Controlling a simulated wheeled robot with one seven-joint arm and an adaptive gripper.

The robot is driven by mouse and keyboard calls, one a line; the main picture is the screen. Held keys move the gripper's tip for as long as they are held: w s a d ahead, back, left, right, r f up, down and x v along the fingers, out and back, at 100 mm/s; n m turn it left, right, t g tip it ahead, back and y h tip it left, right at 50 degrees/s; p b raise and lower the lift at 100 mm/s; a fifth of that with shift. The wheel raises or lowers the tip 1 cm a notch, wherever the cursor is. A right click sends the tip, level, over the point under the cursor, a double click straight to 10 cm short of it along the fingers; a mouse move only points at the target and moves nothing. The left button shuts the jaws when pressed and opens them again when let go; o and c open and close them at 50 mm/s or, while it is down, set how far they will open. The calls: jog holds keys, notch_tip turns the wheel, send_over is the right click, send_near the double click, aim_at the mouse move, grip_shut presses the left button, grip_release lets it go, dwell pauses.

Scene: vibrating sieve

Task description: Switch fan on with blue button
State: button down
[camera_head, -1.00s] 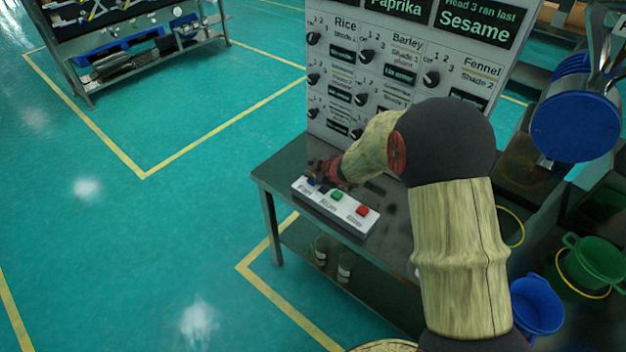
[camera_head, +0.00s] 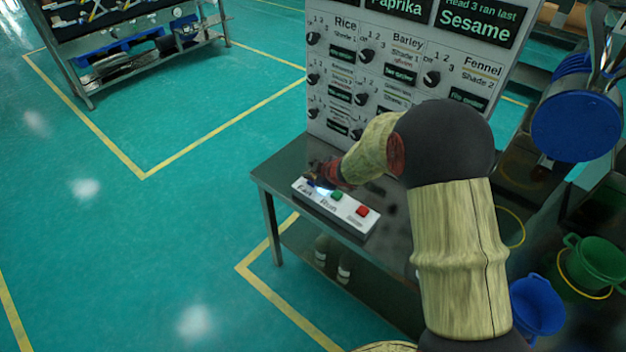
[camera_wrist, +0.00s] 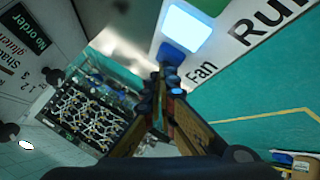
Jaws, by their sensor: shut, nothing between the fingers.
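A white button box (camera_head: 345,213) lies on the dark table, with "Fan" and "Run" labels. The blue button (camera_wrist: 171,50) is above the Fan label in the wrist view, and a sliver of it shows in the head view (camera_head: 311,183). A pale blue square (camera_wrist: 186,27) beside it glows brightly. My gripper (camera_wrist: 170,80) is shut and empty, its fingertips right at the blue button's edge; whether they touch is unclear. In the head view my gripper (camera_head: 317,173) partly hides that end of the box.
A green button (camera_head: 337,195) and a red button (camera_head: 362,210) sit along the same box. A white panel with knobs (camera_head: 390,75) stands behind. Blue (camera_head: 537,303) and green (camera_head: 597,262) buckets are at right. Open floor lies left.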

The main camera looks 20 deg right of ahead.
aim_at(311, 182)
jog(key=shift+r, duration=0.1)
jog(key=shift+r+p, duration=0.8)
jog(key=shift+p, duration=0.2)
notch_tip(311, 182, up, 5)
jog(key=p, duration=0.5)
dwell(0.4)
